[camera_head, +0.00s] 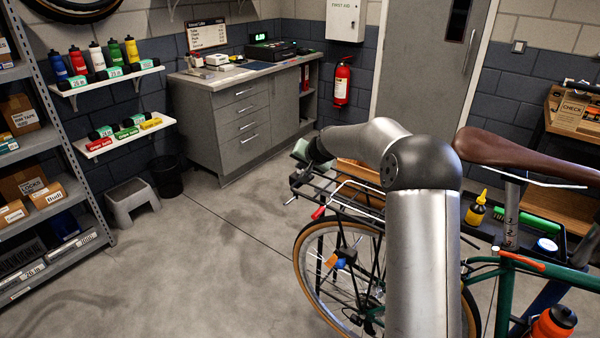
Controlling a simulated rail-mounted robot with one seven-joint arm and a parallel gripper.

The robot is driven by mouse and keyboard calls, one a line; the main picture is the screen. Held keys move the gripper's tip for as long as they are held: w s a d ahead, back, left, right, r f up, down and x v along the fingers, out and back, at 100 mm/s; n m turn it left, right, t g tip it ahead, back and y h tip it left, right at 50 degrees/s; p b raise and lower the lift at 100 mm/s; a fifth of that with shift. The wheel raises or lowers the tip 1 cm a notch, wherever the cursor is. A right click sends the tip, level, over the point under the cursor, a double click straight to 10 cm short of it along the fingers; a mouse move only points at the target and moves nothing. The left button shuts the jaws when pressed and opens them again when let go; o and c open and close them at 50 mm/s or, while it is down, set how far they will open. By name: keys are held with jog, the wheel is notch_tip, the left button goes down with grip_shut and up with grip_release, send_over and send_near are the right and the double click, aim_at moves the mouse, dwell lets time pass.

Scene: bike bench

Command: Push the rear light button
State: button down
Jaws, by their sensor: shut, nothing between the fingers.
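The bike's rear end stands right of centre, with a black rear rack (345,197) above the rear wheel (305,255). A small red piece (318,212) under the rack's left end looks like the rear light; its button is too small to make out. My arm reaches left over the rack. My gripper (303,158) is at its far end, above and slightly left of the red piece. It is shut and empty, its fingertips hard to make out. It looks apart from the red piece, but I cannot tell the gap in depth.
A brown saddle (520,157) and green frame (505,290) stand on the right, with an orange bottle (553,326) low down. A tool tray with a yellow bottle (476,209) is behind. The floor (190,270) left of the wheel is clear. A grey cabinet (238,120) stands further back.

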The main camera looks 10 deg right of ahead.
dwell(0.7)
jog(key=shift+r, duration=0.45)
jog(key=shift+r, duration=0.1)
notch_tip(320, 180, up, 6)
jog(key=p, duration=0.3)
dwell(0.6)
